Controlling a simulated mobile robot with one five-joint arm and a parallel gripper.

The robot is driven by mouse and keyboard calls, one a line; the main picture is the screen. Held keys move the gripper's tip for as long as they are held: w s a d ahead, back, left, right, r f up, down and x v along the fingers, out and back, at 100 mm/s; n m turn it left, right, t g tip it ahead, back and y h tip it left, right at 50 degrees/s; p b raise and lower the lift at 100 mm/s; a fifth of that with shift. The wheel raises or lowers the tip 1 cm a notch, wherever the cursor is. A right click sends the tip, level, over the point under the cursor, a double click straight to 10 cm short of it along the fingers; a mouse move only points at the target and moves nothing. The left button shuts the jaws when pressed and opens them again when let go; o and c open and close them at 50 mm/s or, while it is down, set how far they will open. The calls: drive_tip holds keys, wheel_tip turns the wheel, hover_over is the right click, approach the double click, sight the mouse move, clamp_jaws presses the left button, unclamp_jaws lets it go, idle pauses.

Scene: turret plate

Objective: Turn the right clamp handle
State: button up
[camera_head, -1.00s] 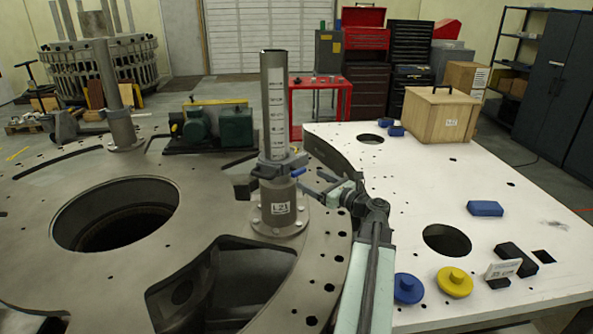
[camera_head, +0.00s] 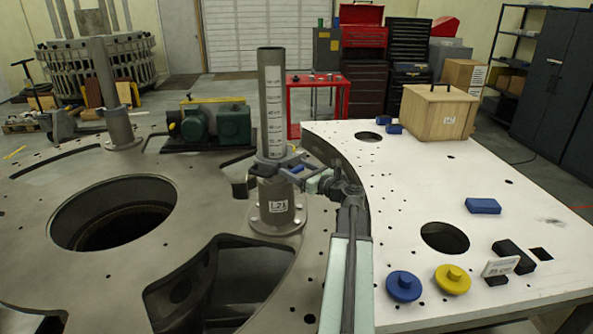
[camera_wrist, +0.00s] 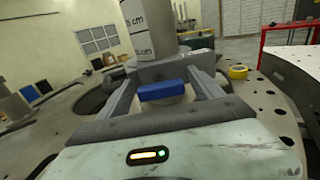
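A grey post (camera_head: 272,95) with a printed scale stands on the turret plate (camera_head: 150,275), with a grey clamp (camera_head: 270,166) around its lower part. The clamp's blue handle (camera_head: 297,169) sticks out to the right. In the wrist view the handle (camera_wrist: 163,90) shows as a blue block in front of the clamp (camera_wrist: 165,68). My gripper (camera_head: 305,175) is at the clamp's right side. In the wrist view my gripper (camera_wrist: 165,88) is open, with one finger on each side of the handle and gaps between. The far side of the clamp is hidden.
A second post (camera_head: 115,95) stands on the plate at the left. A green motor unit (camera_head: 215,125) is behind. The white table (camera_head: 400,230) at the right holds a wooden box (camera_head: 438,112), blue and yellow knobs and blue blocks. The plate has large openings.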

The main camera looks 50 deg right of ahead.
drive_tip(key=c, duration=1)
drive_tip(key=shift+a, duration=0.15)
drive_tip(key=shift+c, duration=0.6)
drive_tip(key=shift+n, duration=0.5)
drive_tip(key=n, duration=0.2)
drive_tip(key=shift+n, duration=0.4)
drive_tip(key=n, duration=0.5)
drive_tip(key=shift+n, duration=0.3)
drive_tip(key=n, duration=0.4)
drive_tip(key=shift+a+f, duration=0.1)
drive_tip(key=shift+f, duration=0.05)
drive_tip(key=shift+f+n, duration=0.1)
drive_tip(key=shift+n, duration=2.1)
